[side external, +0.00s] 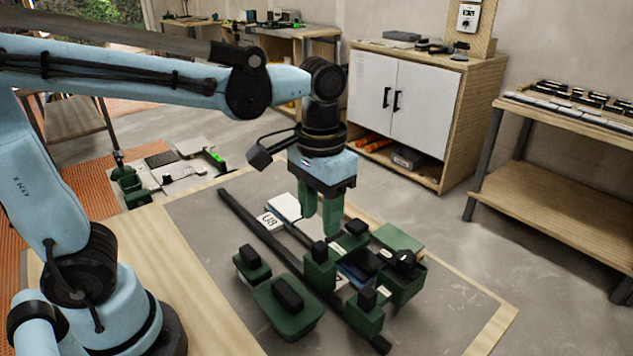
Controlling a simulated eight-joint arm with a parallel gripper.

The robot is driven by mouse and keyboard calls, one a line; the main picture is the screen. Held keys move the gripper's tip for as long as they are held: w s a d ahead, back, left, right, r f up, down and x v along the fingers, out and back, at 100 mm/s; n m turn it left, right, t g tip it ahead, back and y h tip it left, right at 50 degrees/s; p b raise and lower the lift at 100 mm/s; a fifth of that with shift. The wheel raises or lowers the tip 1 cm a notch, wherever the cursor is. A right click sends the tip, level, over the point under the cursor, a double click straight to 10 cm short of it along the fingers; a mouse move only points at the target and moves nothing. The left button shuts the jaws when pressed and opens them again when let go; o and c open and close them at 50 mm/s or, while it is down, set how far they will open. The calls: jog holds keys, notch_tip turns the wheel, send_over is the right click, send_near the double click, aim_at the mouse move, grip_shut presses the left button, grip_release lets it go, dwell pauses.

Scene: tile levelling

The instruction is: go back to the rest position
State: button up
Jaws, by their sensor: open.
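My gripper (320,218) hangs down from the wrist with its two green fingers a little apart. It is open, and nothing shows between the fingers. It is above the grey work board (220,258), near a white tile or plate (284,207) and just behind the cluster of green blocks. Whether the fingertips touch anything below cannot be told. A small white label with dark marks (268,221) lies left of the fingers.
Green pieces with black knobs stand close in front: a large one (290,318), a smaller one (250,268) and several upright blocks (319,272). A dark bar (250,226) runs across the board. The board's left side is clear.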

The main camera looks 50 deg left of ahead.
jog(key=s+a+f+t, duration=0.1)
jog(key=s+a+t, duration=0.1)
jog(key=a+t, duration=0.5)
jog(key=shift+a+f, duration=0.3)
jog(key=shift+f, duration=0.1)
